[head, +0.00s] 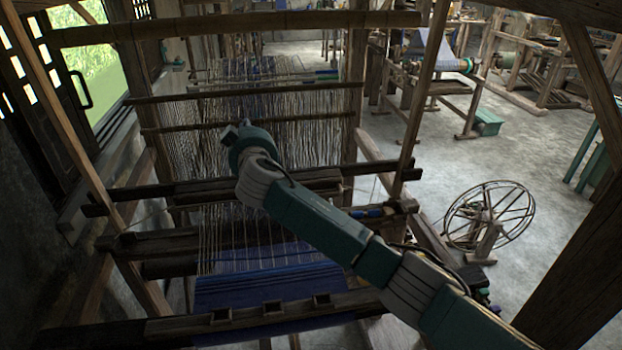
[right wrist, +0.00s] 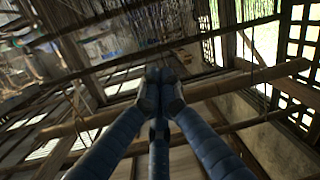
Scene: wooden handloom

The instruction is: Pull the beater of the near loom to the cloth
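The near loom's beater (head: 150,193) looks like a dark wooden crosspiece across the warp, with another beam (head: 150,243) just below it. I cannot tell exactly which beams belong to it. The blue cloth (head: 265,288) lies nearer, at the front beam, with bare warp threads between. My right arm reaches in from the lower right. Its end (head: 248,143) is above the warp, beyond the beater in the picture; its fingers are hidden there. In the right wrist view my right gripper (right wrist: 160,75) has its fingertips together, with nothing visible between them. My left gripper is not in view.
Loom posts (head: 425,80) and an upper crossbeam (head: 240,25) frame the space around my arm. Heddle strings (head: 290,140) hang behind. A spinning wheel (head: 490,215) stands on the floor to the right. Open floor lies beyond it, before another loom (head: 435,75).

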